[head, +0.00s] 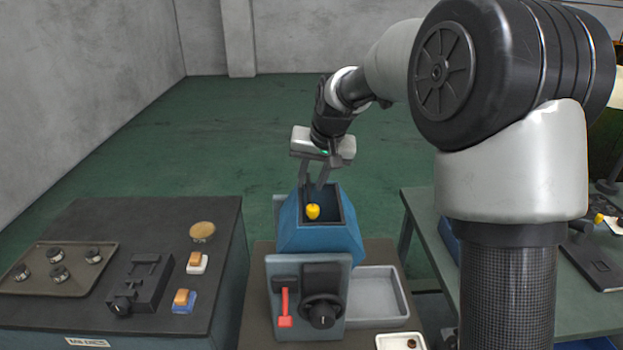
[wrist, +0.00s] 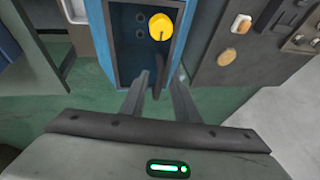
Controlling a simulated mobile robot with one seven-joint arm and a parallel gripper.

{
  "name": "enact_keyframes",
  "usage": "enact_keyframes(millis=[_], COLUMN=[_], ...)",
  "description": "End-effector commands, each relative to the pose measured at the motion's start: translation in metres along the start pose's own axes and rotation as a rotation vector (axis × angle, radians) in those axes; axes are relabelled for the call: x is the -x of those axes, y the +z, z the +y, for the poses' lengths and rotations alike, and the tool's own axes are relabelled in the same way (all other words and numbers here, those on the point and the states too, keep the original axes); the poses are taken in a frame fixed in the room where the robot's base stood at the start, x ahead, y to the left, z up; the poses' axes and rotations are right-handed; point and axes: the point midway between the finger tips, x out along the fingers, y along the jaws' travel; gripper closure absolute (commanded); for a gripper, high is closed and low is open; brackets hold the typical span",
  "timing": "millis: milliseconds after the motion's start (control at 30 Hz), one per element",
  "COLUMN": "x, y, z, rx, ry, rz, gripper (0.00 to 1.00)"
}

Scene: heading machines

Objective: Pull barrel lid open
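A blue machine (head: 318,236) with a square dark opening on top stands in the middle of the head view. A yellow round knob (head: 313,211) sits at that opening; it also shows in the wrist view (wrist: 160,27). I cannot make out for certain which part is the barrel lid. My gripper (head: 312,186) is over the far part of the opening, pointing down, behind the knob. In the wrist view its two fingers (wrist: 158,73) stand apart, with a thin dark piece (wrist: 157,82) between them. I cannot tell whether they touch it.
The machine's front panel (head: 307,298) has a red lever (head: 285,308) and a dark dial (head: 322,313). A grey tray (head: 377,292) lies to its right. A dark console (head: 190,230) with knobs and switches stands left. A green table (head: 540,310) is right. Floor behind is clear.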

Motion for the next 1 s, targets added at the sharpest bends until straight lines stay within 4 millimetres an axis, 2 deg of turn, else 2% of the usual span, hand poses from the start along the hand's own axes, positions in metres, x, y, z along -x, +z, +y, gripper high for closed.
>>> enact_keyframes(millis=[33,200,667,1000], x=[0.000,0.000,0.002,0.014], y=[0.000,0.000,-0.001,-0.007], z=[0.000,0.000,0.003,0.020], rx=[0.000,0.000,-0.015,-0.098], ry=[0.000,0.000,-0.027,-0.216], rz=[0.000,0.000,0.001,0.004], gripper=[0.72,1.00,1.00,1.00])
